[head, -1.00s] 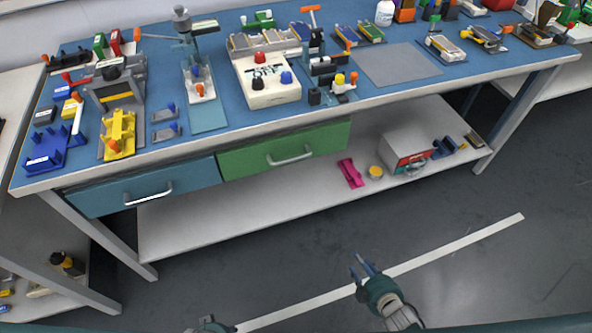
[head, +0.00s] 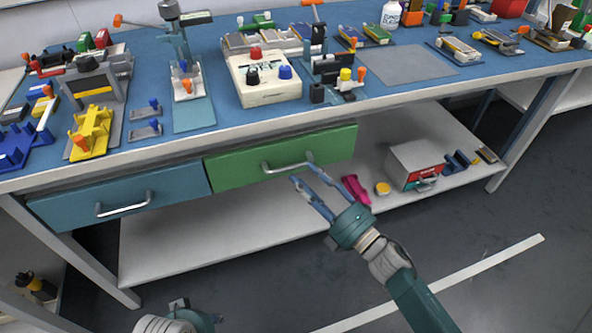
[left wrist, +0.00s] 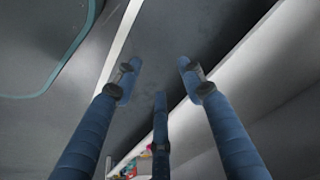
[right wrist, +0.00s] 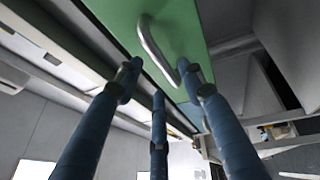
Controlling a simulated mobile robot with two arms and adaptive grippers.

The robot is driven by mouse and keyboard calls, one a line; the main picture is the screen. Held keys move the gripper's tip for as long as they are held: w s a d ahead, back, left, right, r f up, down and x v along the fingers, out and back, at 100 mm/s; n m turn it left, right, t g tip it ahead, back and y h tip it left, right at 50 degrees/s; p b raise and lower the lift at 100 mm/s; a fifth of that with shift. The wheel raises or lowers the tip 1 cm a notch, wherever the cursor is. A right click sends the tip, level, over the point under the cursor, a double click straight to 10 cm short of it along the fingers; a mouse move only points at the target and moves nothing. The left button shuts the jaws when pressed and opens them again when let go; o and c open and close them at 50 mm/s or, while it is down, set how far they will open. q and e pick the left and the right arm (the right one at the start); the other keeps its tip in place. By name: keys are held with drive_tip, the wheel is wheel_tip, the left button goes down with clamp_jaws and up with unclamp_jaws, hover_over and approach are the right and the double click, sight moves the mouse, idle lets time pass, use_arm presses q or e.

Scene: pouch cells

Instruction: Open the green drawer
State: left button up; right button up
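The green drawer (head: 235,168) is closed under the blue-topped workbench, right of a blue drawer. Its silver bar handle (head: 287,164) runs across its front. In the right wrist view the green drawer front (right wrist: 120,15) and handle (right wrist: 157,48) lie ahead of the fingers. My right gripper (head: 302,172) is open and empty, with its fingertips just below and in front of the handle; I cannot tell whether they touch it. My left gripper (head: 180,303) is low at the bottom of the head view. In the left wrist view its fingers (left wrist: 158,72) are spread and empty.
The blue drawer (head: 150,195) with its own handle is closed at left. On the lower shelf are a pink item (head: 355,188), a yellow round item (head: 382,188) and a grey box (head: 412,163). The floor in front is clear.

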sight(294, 168)
drive_tip(key=shift+x, duration=2.1)
clamp_jaws()
